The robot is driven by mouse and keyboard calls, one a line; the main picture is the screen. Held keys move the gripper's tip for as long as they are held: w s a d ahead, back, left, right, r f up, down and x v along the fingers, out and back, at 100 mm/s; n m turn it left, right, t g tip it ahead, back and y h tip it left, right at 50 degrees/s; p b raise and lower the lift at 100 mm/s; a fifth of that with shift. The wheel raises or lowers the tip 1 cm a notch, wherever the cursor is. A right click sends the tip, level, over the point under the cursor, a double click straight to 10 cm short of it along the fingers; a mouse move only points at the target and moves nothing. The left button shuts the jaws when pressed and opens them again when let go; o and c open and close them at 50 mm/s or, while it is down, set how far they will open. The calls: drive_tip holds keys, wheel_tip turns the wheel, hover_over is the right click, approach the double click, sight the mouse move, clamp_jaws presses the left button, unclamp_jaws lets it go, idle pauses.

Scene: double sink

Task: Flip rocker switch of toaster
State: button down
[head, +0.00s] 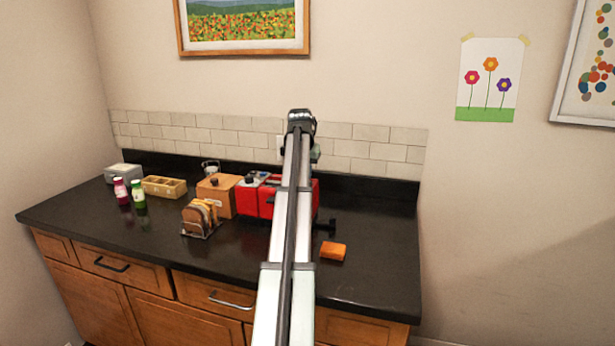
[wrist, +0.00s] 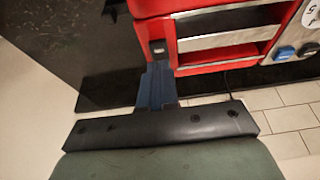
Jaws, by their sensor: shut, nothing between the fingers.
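The red toaster (head: 250,200) stands on the dark counter in the head view, partly hidden behind my arm. In the wrist view the toaster (wrist: 225,10) fills the upper right, with bright metal strips across its red body. My gripper (wrist: 157,68) is shut and empty. I cannot clearly make out my gripper in the head view.
An orange block (head: 333,251) lies on the counter (head: 375,270) at the front right. A rack of bread slices (head: 200,217), a wooden box (head: 217,194), a yellowish tray (head: 164,187) and two bottles (head: 130,192) stand left of the toaster. The tiled backsplash (head: 390,152) is behind.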

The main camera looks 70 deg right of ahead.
drive_tip(key=d+v, duration=0.1)
drive_tip(key=v, duration=1)
drive_tip(key=shift+r, duration=0.6)
drive_tip(key=shift+w+d+r, duration=0.1)
drive_tip(key=shift+w+d, duration=0.1)
drive_tip(key=shift+d, duration=0.05)
drive_tip(key=x, duration=0.9)
drive_tip(key=a+x, duration=0.1)
drive_tip(key=x, duration=0.4)
drive_tip(key=shift+f, duration=0.3)
